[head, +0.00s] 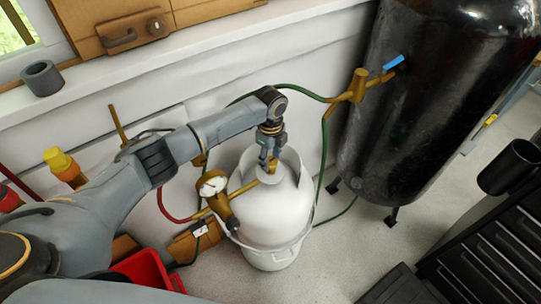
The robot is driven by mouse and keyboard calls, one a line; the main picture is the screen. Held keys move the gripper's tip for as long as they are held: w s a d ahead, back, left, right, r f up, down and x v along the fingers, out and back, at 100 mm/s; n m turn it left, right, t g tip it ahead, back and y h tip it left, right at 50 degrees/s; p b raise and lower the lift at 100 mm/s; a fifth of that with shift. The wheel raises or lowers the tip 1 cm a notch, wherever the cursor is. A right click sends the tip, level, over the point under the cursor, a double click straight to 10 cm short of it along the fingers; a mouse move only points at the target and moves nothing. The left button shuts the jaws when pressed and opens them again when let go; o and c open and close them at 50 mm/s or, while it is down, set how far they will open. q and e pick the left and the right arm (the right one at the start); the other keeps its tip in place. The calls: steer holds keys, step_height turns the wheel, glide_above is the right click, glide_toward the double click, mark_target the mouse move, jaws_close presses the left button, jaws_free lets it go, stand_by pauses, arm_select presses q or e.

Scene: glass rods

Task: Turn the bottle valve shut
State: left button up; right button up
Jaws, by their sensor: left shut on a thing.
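The white gas bottle (268,217) stands upright on the floor in the middle of the head view. Its brass valve (271,168) is at the top, inside the bottle's collar, and is partly hidden by my left gripper. A brass regulator with a round gauge (213,185) sits on the left side of the bottle. My left gripper (268,163) points down from above and is shut on the valve. My right gripper is not in view.
A large black tank (425,110) on legs stands at the right, with a blue-handled tap (394,62). Green and red hoses run behind the bottle. A red bin (142,270) is at lower left. Black drawers (490,255) fill the lower right.

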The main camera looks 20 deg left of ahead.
mark_target(271, 161)
arm_select(q)
steer(key=shift+m, duration=0.7)
steer(key=o, duration=1.1)
steer(key=shift+o, duration=0.2)
steer(key=shift+r, duration=0.15)
step_height(271, 161, up, 12)
steer(key=shift+f, duration=0.2)
